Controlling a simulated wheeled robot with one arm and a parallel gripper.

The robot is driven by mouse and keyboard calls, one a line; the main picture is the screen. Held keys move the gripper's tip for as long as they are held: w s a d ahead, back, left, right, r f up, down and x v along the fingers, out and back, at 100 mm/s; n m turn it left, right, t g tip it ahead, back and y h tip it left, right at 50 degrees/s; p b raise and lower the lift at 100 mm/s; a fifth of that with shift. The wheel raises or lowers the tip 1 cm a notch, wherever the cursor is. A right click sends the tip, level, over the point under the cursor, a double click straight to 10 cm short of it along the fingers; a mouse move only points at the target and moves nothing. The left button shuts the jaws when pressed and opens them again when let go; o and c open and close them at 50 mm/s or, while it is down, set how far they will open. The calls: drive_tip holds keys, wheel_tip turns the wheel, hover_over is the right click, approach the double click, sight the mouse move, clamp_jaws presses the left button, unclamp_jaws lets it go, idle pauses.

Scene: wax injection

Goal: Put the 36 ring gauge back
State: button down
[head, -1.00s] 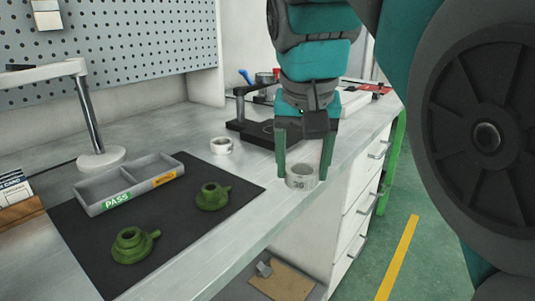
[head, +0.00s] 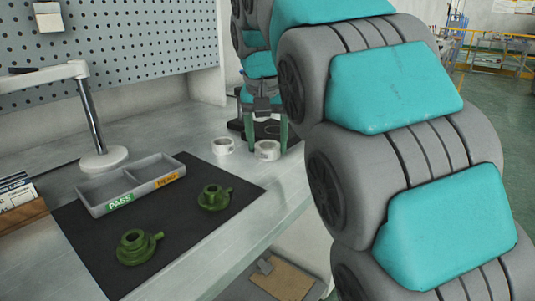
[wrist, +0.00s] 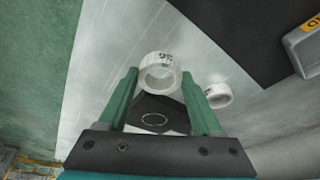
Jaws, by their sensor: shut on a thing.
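The 36 ring gauge (head: 267,151) is a short pale ring with dark digits. My gripper (head: 267,146) is shut on it, with one green finger on each side. In the wrist view the ring (wrist: 148,79) sits between the fingertips (wrist: 160,74), its number upside down. Whether it touches the bench is hard to tell. A second pale ring (head: 222,146) stands on the bench just to its left; it also shows in the wrist view (wrist: 218,96), right of my right finger.
A black fixture (head: 238,124) stands behind my gripper; its plate with a circle shows in the wrist view (wrist: 150,107). A dark mat (head: 185,237) holds two green parts (head: 137,247) (head: 214,198) and a grey two-part tray (head: 97,206). The lamp base (head: 103,160) stands behind.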

sight(268, 169)
drive_tip(key=shift+f, duration=1.65)
drive_tip(key=shift+f, duration=0.15)
drive_tip(key=shift+c, duration=0.3)
unclamp_jaws()
